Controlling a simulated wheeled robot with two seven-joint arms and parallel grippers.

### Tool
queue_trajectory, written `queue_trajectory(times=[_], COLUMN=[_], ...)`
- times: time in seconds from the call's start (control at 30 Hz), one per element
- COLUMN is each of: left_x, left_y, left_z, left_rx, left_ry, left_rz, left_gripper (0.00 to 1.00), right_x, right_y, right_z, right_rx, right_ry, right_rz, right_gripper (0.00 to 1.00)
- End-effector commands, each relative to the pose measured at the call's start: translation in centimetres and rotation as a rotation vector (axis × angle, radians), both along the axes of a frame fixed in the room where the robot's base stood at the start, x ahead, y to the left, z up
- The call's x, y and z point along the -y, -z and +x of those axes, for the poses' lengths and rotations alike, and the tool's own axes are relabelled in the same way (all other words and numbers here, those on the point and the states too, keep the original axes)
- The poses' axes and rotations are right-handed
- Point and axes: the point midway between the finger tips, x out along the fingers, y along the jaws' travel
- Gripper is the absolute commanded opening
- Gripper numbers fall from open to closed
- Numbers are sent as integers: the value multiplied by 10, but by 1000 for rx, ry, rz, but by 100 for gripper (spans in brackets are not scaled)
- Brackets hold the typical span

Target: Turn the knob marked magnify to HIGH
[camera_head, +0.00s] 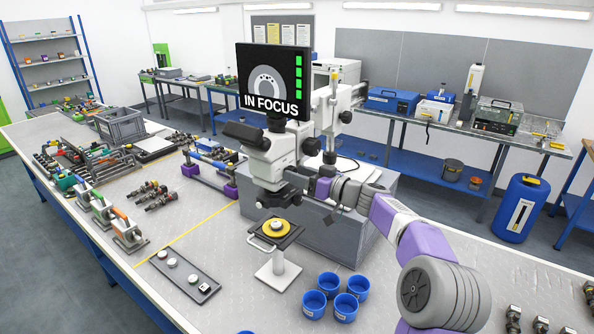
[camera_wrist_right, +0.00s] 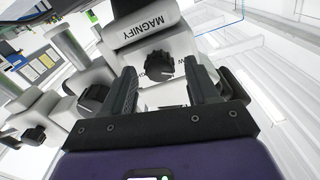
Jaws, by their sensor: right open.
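The magnify knob (camera_wrist_right: 159,66) is a small black ribbed knob on the white microscope body, under a label reading MAGNIFY (camera_wrist_right: 145,34). It sits between the two dark fingers of my right gripper (camera_wrist_right: 162,82), which is open with a gap on each side of the knob. Its pointer and the marks around it are too small or covered to read. The white microscope (camera_head: 272,158) stands on the bench in the head view, with my right gripper (camera_head: 310,183) at its right side. There the knob is hidden. My left gripper is not in view.
A screen (camera_head: 272,82) reading IN FOCUS stands above the microscope. A small stand (camera_head: 278,268) with a yellow disc and several blue cups (camera_head: 328,284) are in front of it. Another black knob (camera_wrist_right: 92,98) sits left of my fingers in the wrist view.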

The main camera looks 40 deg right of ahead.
Motion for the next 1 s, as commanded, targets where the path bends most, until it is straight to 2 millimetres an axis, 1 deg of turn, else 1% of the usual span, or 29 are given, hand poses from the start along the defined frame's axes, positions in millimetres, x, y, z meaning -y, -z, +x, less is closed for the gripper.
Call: queue_trajectory(times=[0.1,0.37,0.7,0.73,1.0], left_x=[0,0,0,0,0], left_y=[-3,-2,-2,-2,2], left_z=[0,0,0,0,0], left_rx=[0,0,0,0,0], left_ry=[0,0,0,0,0], left_rz=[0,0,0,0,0], left_gripper=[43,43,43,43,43], right_x=[-3,-3,-2,-2,-3], right_y=[-1,1,1,1,2], right_z=[7,7,7,7,7], right_rx=[0,-1,-1,-1,-9], right_ry=[-2,0,0,0,0], right_rz=[0,0,0,0,28], right_gripper=[59,59,7,3,3])
